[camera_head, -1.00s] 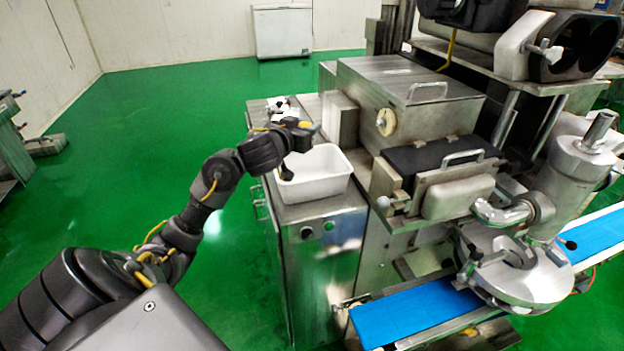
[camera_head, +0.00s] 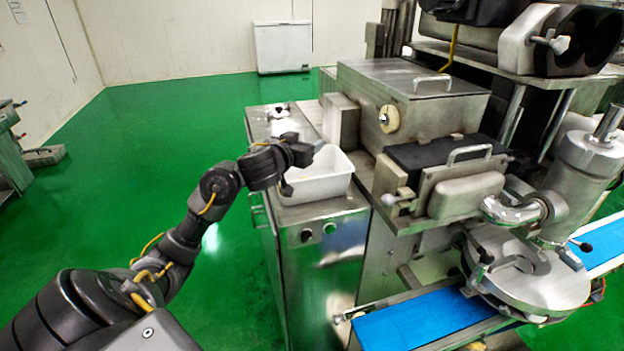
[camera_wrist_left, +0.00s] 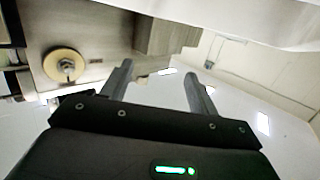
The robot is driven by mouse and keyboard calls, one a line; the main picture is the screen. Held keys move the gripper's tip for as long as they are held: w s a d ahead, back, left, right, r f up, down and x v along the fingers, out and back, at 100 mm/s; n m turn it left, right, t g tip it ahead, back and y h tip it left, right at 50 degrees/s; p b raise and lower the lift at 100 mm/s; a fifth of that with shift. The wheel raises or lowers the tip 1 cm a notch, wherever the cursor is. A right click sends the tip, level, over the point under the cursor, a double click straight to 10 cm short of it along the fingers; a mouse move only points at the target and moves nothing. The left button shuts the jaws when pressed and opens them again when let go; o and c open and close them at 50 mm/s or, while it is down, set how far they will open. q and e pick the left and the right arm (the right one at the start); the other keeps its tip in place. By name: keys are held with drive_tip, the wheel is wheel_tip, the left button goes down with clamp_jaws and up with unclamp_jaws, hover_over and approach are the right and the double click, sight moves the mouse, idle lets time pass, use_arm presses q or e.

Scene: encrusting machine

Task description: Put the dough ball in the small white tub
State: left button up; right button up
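The small white tub (camera_head: 322,186) stands upright on a steel cabinet, left of the machine. My left gripper (camera_head: 306,149) is at the tub's back left, over or beside its rim; its height above the rim is hard to tell. In the left wrist view its two fingers (camera_wrist_left: 157,82) are apart, with nothing visible between them. A white surface (camera_wrist_left: 240,18), probably the tub, crosses the top of that view. I cannot make out a dough ball in any view now; the tub's floor is partly hidden by my gripper. My right gripper is out of view.
The steel cabinet top (camera_head: 262,125) runs back behind the tub, with a small black-and-white object (camera_head: 280,111) on it. The machine's steel housing (camera_head: 415,115) stands close on the right, above a blue belt (camera_head: 420,320).

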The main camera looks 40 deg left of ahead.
use_arm(q)
drive_tip(key=p+v, duration=0.3)
drive_tip(key=v, duration=0.7)
drive_tip(key=shift+s+p, duration=0.35)
drive_tip(key=shift+d, duration=0.1)
idle(0.4)
